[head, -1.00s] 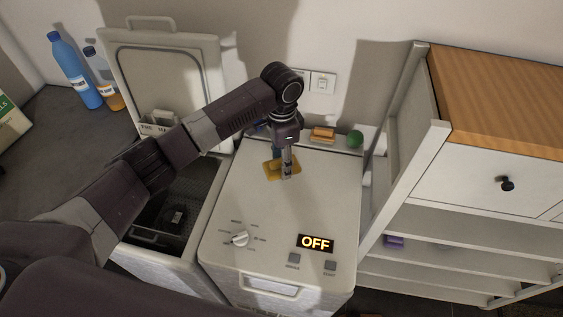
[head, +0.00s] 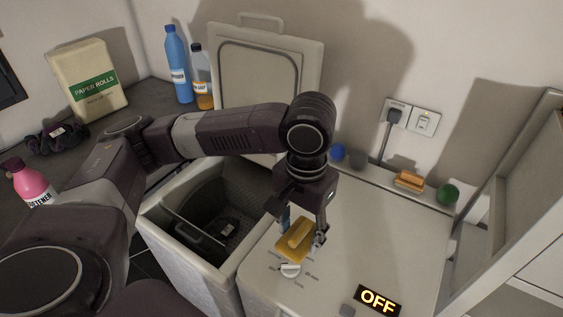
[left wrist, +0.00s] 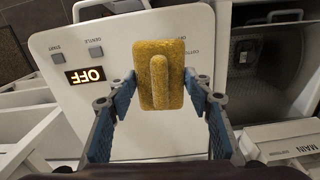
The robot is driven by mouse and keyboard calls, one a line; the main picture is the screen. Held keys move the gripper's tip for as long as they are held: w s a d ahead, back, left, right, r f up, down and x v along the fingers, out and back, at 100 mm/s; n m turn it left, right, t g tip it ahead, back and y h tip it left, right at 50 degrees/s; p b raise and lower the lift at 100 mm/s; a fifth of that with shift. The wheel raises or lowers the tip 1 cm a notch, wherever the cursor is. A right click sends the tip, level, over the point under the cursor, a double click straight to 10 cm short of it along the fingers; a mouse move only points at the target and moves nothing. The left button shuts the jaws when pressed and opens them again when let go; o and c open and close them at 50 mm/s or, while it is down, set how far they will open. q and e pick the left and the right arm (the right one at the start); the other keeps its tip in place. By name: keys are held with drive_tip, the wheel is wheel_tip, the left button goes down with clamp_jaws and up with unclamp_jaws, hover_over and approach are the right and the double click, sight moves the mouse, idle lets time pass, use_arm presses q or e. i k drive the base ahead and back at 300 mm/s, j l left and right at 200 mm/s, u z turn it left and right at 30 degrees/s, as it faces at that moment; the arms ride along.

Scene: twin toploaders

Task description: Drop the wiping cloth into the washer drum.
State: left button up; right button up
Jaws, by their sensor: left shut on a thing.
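The yellow wiping cloth (head: 292,250), with a raised ridge along its middle, is in my left gripper (head: 303,228). In the left wrist view the cloth (left wrist: 160,58) sits between the two blue fingers of my left gripper (left wrist: 160,82), which is shut on it. The gripper is over the front left of the closed machine, by its dial (head: 290,270). The open washer drum (head: 207,207) is to the left of the gripper, with a small dark item inside. The drum (left wrist: 272,65) shows at the right of the left wrist view. My right gripper is out of view.
The washer's raised lid (head: 262,75) stands behind the drum. The closed machine's display reads OFF (head: 377,300). A green ball (head: 447,194) and an orange-brown block (head: 409,181) lie on the back ledge. Bottles (head: 178,65) stand at the back left. A shelf unit (head: 505,190) is at right.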

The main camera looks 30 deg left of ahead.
sight(233, 242)
drive_tip(key=u, duration=1.5)
